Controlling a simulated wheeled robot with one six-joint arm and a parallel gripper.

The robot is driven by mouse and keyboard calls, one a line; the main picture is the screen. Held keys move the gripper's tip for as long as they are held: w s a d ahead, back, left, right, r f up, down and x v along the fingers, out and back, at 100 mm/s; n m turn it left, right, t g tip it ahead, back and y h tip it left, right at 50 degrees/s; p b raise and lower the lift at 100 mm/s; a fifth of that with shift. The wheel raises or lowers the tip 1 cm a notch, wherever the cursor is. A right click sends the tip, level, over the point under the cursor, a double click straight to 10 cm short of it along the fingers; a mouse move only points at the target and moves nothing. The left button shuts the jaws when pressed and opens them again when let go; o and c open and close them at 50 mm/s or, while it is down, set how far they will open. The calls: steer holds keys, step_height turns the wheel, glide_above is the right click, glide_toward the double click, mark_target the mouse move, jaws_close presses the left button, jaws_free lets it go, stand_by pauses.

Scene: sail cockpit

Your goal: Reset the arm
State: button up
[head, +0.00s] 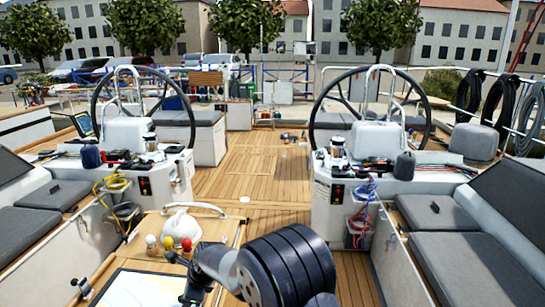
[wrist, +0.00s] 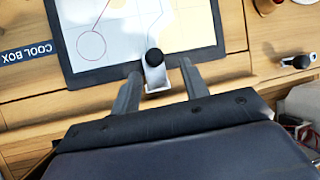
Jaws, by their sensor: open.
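My gripper (wrist: 161,84) is open in the wrist view, its two grey fingers pointing down at the wooden table. A small silver bracket or handle with a black knob (wrist: 154,57) shows between the fingers, at the chart's edge. I cannot tell whether the fingers touch it, and nothing looks gripped. The dark-framed chart (wrist: 140,30) lies just beyond the fingertips. In the head view my dark, ribbed arm fills the lower middle, over the table's right part, and hides part of it.
The wooden table (head: 225,236) carries a white rounded object (head: 181,227) and several small coloured-topped items (head: 168,243). Steering pedestals with a left wheel (head: 98,100) and right wheel (head: 424,95) stand beyond. Grey cushioned benches (head: 480,265) line the sides. The wooden deck (head: 250,170) between is mostly clear.

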steer(key=shift+d+y+b, duration=0.4)
steer(key=shift+d+y, duration=0.2)
steer(key=shift+y, duration=0.5)
steer(key=shift+d+f+m+t+y+b, duration=0.15)
steer(key=shift+d+m+t+y+b, duration=0.2)
steer(key=shift+y+b, duration=0.45)
steer(key=d+y+b, duration=0.1)
steer(key=b, duration=0.3)
steer(key=d+f+y+b, duration=0.1)
steer(key=y+b, duration=0.1)
steer(key=b, duration=0.2)
steer(key=shift+s, duration=0.15)
steer(key=b, duration=0.1)
steer(key=y+b, duration=0.1)
steer(key=shift+d+m+t+y+b, duration=0.25)
steer(key=shift+d+y+b, duration=0.05)
steer(key=shift+b, duration=0.05)
steer(key=shift+r, duration=0.3)
